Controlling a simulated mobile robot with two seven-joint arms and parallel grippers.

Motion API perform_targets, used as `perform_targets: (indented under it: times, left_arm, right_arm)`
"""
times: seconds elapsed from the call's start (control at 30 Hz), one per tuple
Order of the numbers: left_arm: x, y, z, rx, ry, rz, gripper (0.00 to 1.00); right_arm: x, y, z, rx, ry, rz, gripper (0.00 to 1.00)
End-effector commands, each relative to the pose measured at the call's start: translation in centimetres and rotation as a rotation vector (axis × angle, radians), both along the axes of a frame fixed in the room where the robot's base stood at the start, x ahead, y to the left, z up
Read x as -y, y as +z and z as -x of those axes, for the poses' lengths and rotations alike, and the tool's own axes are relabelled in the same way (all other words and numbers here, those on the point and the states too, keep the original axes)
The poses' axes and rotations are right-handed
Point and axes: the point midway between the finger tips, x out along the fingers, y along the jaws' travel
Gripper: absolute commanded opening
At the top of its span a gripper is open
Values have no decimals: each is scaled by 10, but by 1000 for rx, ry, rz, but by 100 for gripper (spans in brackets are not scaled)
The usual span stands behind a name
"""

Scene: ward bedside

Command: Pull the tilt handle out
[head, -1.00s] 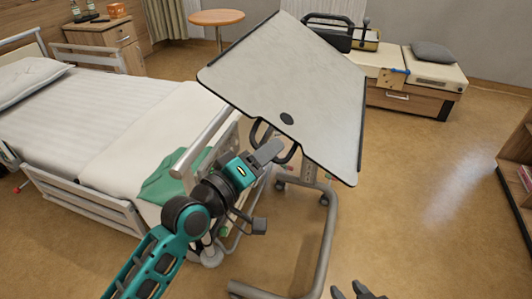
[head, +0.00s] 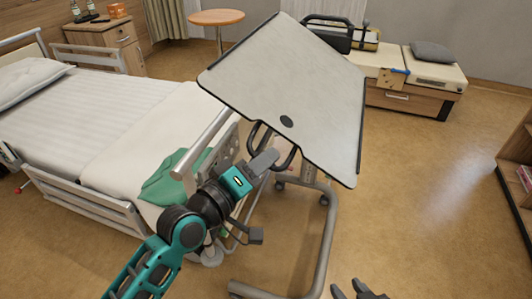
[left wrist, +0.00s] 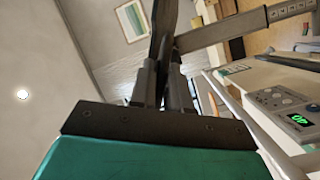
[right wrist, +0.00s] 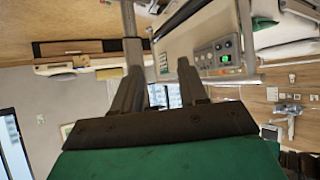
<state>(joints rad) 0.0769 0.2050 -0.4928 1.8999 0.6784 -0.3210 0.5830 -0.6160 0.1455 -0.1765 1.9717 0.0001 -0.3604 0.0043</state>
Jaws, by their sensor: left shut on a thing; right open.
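The tilt handle (head: 291,158) is a dark loop under the near edge of the pale tilted tabletop (head: 300,75) in the head view. My left gripper (head: 270,154) is shut on the loop, its fingers covering part of it. In the left wrist view the left fingers (left wrist: 164,82) are closed together at a dark part. My right gripper (head: 357,288) is open and empty, low in the head view and apart from the table. In the right wrist view the right fingers (right wrist: 162,92) stand apart with nothing between them.
The overbed table's grey frame (head: 327,240) stands on the floor below the top. The bed (head: 90,120) with a green cloth (head: 165,185) is close on the left. A low bench (head: 420,95) is behind. Floor (head: 430,210) to the right is clear.

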Motion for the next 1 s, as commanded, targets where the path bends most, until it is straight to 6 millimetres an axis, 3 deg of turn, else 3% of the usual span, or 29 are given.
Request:
perform_targets:
  times: [0.1, 0.37, 0.4, 0.6, 0.87, 1.0]
  left_arm:
    - [-5, 1, 13, -5, 1, -3, 0]
    - [-4, -1, 14, -4, -1, -1, 0]
    - [-4, -1, 14, -4, -1, -1, 20]
    - [-4, -1, 14, -3, 0, -2, 38]
    - [-5, -1, 14, -2, 0, -1, 38]
    - [-14, -2, 24, -4, 0, -4, 38]
  right_arm:
    - [4, 6, 1, 1, -8, 6, 43]
    - [9, -4, 4, -10, -17, 13, 43]
    - [9, -3, 4, -10, -16, 12, 43]
    - [7, -3, 5, -12, -14, 10, 43]
    - [6, -3, 6, -15, -12, 9, 43]
    - [6, -2, 6, -15, -11, 9, 43]
